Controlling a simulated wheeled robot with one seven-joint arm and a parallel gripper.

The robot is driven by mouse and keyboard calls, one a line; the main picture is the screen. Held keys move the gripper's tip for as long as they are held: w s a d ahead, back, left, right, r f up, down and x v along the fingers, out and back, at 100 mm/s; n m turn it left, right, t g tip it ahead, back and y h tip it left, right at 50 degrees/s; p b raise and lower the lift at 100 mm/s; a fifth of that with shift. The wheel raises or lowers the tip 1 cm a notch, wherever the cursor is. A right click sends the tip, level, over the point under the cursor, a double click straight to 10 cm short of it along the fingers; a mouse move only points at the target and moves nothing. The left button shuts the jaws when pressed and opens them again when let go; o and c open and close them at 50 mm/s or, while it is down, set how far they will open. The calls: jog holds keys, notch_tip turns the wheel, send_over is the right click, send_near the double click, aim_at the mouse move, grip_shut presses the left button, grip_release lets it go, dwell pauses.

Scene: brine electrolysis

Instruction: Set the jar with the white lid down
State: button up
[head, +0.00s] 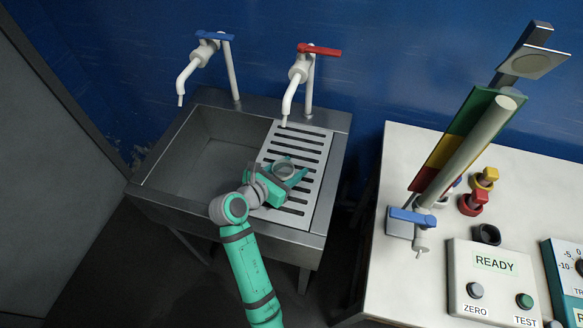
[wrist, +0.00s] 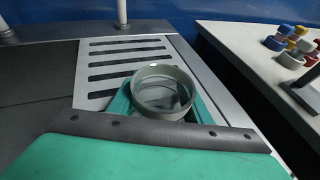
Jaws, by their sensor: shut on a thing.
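A round grey, see-through jar (head: 285,168) is between the green fingers of my gripper (head: 280,176), over the slotted drainboard (head: 312,180) of the sink. In the wrist view the jar (wrist: 163,92) stands upright with its round rim facing up. It looks open at the top, and I see no white lid on it. My gripper (wrist: 163,100) is shut on the jar, with a green finger on each side. The jar's base is hidden, so I cannot tell whether it touches the drainboard.
The steel sink basin (head: 205,150) lies left of the drainboard. A blue-handled tap (head: 205,52) and a red-handled tap (head: 300,70) stand behind. On the right, a white table (head: 400,150) bears a tilted tube stand, coloured jars and a READY panel (head: 490,285). The drainboard's slots around the jar look clear.

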jog(key=shift+f, duration=0.15)
jog(key=o, duration=1.2)
jog(key=shift+a+r, duration=0.1)
jog(key=shift+r, duration=0.15)
jog(key=v, duration=1.2)
jog(key=shift+f, duration=0.1)
